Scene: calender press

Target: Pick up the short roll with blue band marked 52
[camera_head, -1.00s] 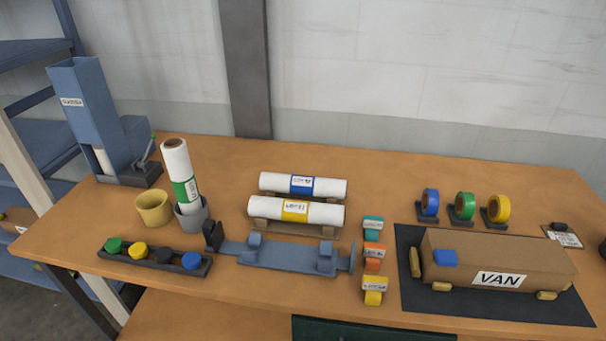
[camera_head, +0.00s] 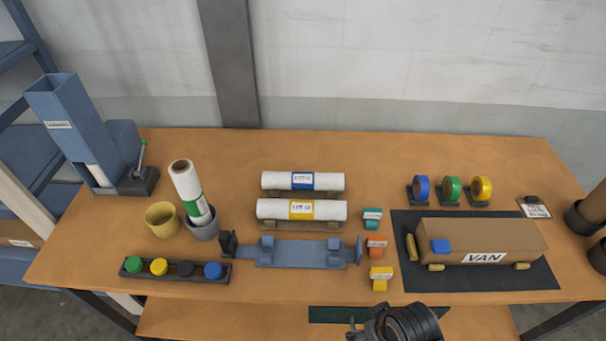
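The short white roll with a blue band (camera_head: 331,181) lies horizontally at the back of a wooden rack on the table. The number on its label is too small to read surely. A similar roll with a yellow band (camera_head: 272,209) lies parallel just in front of it. Nothing touches the blue-banded roll except its support. A black wrist and gripper part, seemingly my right gripper (camera_head: 362,329), shows at the bottom edge, well in front of the rolls. Its fingers are mostly cut off, so its opening cannot be told. My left gripper is not in view.
A blue cradle (camera_head: 300,254) lies in front of the rack. An upright green-banded roll (camera_head: 187,184) stands in a grey cup (camera_head: 205,229) at left. The table behind the rolls is clear.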

